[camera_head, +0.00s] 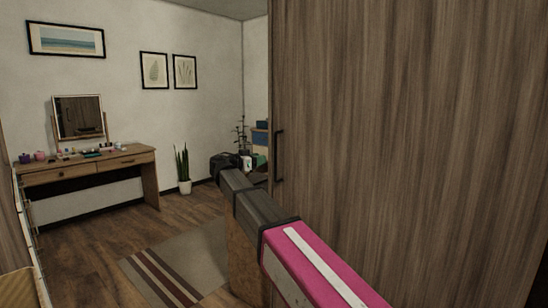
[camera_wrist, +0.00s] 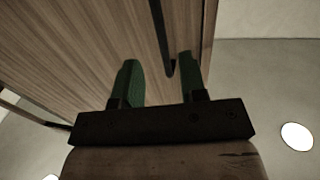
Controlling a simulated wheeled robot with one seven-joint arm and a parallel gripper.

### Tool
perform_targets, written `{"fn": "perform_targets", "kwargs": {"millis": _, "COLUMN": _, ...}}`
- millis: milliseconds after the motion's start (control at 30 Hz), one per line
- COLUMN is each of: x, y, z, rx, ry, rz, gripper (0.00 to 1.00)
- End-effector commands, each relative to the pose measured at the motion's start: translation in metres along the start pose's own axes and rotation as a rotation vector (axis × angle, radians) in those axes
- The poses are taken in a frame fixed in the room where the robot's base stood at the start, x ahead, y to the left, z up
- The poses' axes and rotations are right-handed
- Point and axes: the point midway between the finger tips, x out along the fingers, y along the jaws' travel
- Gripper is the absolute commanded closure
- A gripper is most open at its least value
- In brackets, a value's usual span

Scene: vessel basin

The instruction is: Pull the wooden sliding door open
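The wooden sliding door (camera_head: 400,150) fills the right half of the head view, its left edge upright beside the visible room. A slim black handle (camera_head: 279,156) is fixed near that edge. In the wrist view the door (camera_wrist: 80,45) fills the upper left. My gripper (camera_wrist: 160,66) is open, with two green fingers apart and pointing at the door. The black handle (camera_wrist: 159,35) shows between the fingers, closer to the right one. I cannot tell whether a finger touches it. In the head view my arm crosses in front of the door's lower left; the fingertips are hidden there.
A wooden dressing table (camera_head: 90,169) with a mirror stands against the far left wall. A striped rug (camera_head: 185,262) lies on the floor. Wood floor between is clear.

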Motion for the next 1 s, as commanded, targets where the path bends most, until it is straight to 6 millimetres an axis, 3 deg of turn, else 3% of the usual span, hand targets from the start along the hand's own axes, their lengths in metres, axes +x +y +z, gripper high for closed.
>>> {"fn": "perform_targets", "kwargs": {"millis": 300, "x": 0.058, "y": -0.001, "z": 0.001, "rx": -0.003, "ry": -0.001, "rz": 0.001, "gripper": 0.61}}
{"fn": "perform_targets", "kwargs": {"millis": 500, "x": 0.082, "y": -0.001, "z": 0.001, "rx": -0.003, "ry": -0.002, "rz": 0.000, "gripper": 0.61}}
{"fn": "perform_targets", "kwargs": {"millis": 933, "x": 0.091, "y": 0.000, "z": 0.001, "rx": -0.003, "ry": -0.002, "rz": -0.001, "gripper": 0.61}}
{"fn": "perform_targets", "kwargs": {"millis": 967, "x": 0.091, "y": 0.000, "z": 0.001, "rx": -0.003, "ry": -0.002, "rz": -0.001, "gripper": 0.65}}
{"fn": "perform_targets", "kwargs": {"millis": 1000, "x": 0.091, "y": 0.000, "z": 0.001, "rx": -0.003, "ry": -0.002, "rz": -0.001, "gripper": 0.78}}
